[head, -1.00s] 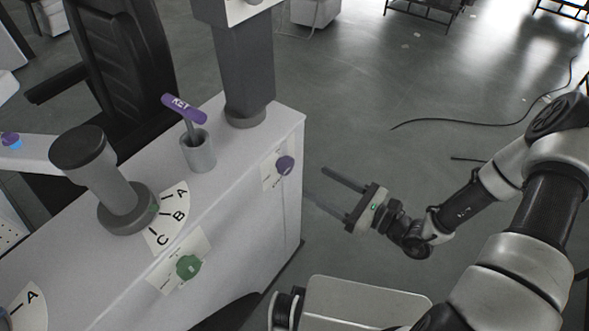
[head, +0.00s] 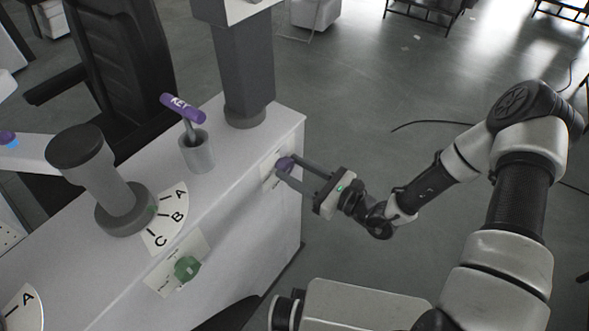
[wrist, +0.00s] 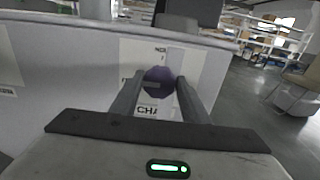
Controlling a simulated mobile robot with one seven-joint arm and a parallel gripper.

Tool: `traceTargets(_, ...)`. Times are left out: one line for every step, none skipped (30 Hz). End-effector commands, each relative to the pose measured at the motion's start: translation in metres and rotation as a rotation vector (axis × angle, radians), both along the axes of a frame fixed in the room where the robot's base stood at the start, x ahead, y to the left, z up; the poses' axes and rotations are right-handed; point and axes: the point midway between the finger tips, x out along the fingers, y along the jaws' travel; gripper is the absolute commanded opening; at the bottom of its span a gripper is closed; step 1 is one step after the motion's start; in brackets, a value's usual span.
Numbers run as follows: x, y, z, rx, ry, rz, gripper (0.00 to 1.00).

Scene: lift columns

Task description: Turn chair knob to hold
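A purple knob (head: 285,164) sits on a white label plate on the console's side face, near its right end. In the wrist view the knob (wrist: 158,82) is between my fingers, in front of a label (wrist: 148,109) whose visible letters read "CHA"; the rest is covered. My gripper (head: 286,169) reaches in from the right, its fingers on either side of the knob. In the wrist view my gripper (wrist: 160,84) has its fingers spread, with narrow gaps seeming to show beside the knob. Contact is not clear.
A green knob (head: 187,268) is on the same face, to the left. On the console top (head: 230,165) stand a purple KEY handle (head: 183,108) in a grey cup (head: 198,153) and a grey lever (head: 100,172) by an A-B-C dial. Floor to the right is open, with a cable.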

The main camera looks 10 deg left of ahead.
Motion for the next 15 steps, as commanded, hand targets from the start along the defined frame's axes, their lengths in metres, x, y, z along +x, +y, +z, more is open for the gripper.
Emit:
traceTargets(-0.0002,-0.0001,-0.0001,0.0,0.0,0.0,0.31)
traceTargets(-0.0002,-0.0001,-0.0001,0.0,0.0,0.0,0.26)
traceTargets(-0.0002,-0.0002,-0.0001,0.0,0.0,0.0,0.19)
traceTargets(-0.0002,-0.0002,-0.0001,0.0,0.0,0.0,0.19)
traceTargets(-0.0002,-0.0002,-0.0001,0.0,0.0,0.0,0.19)
traceTargets(-0.0002,-0.0003,0.0,0.0,0.001,0.0,0.19)
traceTargets(-0.0002,-0.0003,0.0001,0.001,0.003,0.0,0.19)
traceTargets(-0.0002,-0.0003,0.0002,0.002,0.005,0.0,0.19)
traceTargets(-0.0002,-0.0004,0.0004,0.003,0.008,0.0,0.19)
traceTargets(-0.0002,-0.0005,0.0006,0.005,0.013,0.0,0.19)
traceTargets(-0.0001,-0.0005,0.0008,0.008,0.019,0.0,0.19)
traceTargets(0.0,-0.0006,0.0011,0.013,0.03,0.0,0.19)
traceTargets(0.0,-0.0006,0.0014,0.016,0.04,0.0,0.19)
traceTargets(0.0,-0.0008,0.0016,0.021,0.05,0.0,0.19)
traceTargets(0.0001,-0.0008,0.0019,0.028,0.068,0.0,0.19)
